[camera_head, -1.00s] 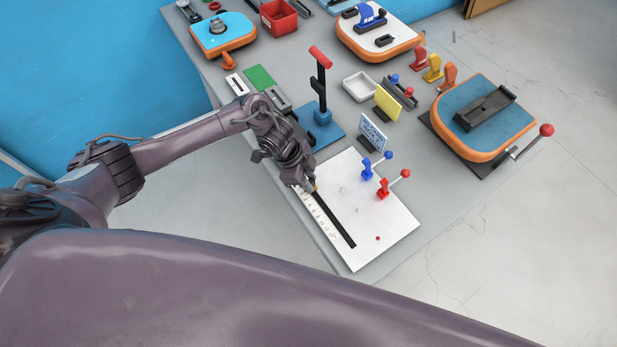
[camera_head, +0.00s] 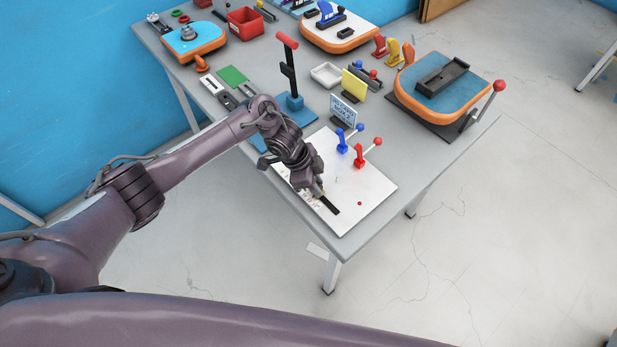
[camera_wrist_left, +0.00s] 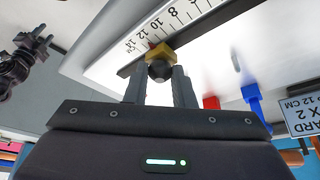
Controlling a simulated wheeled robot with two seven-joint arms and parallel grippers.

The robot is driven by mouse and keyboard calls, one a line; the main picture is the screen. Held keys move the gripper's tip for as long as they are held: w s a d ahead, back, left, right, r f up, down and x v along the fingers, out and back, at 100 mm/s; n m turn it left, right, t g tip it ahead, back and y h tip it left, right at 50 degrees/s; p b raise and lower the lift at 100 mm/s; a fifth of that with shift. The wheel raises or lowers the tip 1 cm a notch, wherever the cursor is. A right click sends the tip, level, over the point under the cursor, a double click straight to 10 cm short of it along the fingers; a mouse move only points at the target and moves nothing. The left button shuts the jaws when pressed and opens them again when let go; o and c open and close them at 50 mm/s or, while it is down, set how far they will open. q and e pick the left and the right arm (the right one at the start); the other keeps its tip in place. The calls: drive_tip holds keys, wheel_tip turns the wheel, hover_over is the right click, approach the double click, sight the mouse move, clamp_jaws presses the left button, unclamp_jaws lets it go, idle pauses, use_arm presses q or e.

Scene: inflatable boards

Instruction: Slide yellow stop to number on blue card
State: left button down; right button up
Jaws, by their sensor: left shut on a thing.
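The yellow stop (camera_wrist_left: 162,52) sits on the black slot of a white board (camera_head: 372,188). My left gripper (camera_head: 321,192) is shut on the stop's round black knob (camera_wrist_left: 160,70), which shows between the fingertips in the left wrist view. A red mark on the stop lies close to the 12 of the printed scale (camera_wrist_left: 165,22); the exact reading is hard to tell. The blue card (camera_head: 343,109) stands behind the board. Its cut-off text in the wrist view (camera_wrist_left: 303,115) ends in "12 CM". My right gripper is not in view.
A blue lever (camera_head: 342,142) and a red lever (camera_head: 360,157) stand on the board, right of my gripper. A yellow card (camera_head: 353,85) and a tall red-handled lever (camera_head: 289,75) stand farther back. The table's front edge is close to the board.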

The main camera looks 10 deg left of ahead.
use_arm(q)
drive_tip(key=c, duration=1.3)
unclamp_jaws()
drive_tip(key=shift+o, duration=0.3)
drive_tip(key=shift+a+r, duration=0.15)
drive_tip(key=shift+r, duration=0.4)
drive_tip(key=b+v, duration=0.1)
drive_tip(key=v, duration=0.5)
drive_tip(key=shift+a+r, duration=0.2)
drive_tip(key=shift+r, duration=0.1)
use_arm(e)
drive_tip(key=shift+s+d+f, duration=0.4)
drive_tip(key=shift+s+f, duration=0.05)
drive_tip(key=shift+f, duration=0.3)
use_arm(q)
drive_tip(key=shift+s, duration=0.1)
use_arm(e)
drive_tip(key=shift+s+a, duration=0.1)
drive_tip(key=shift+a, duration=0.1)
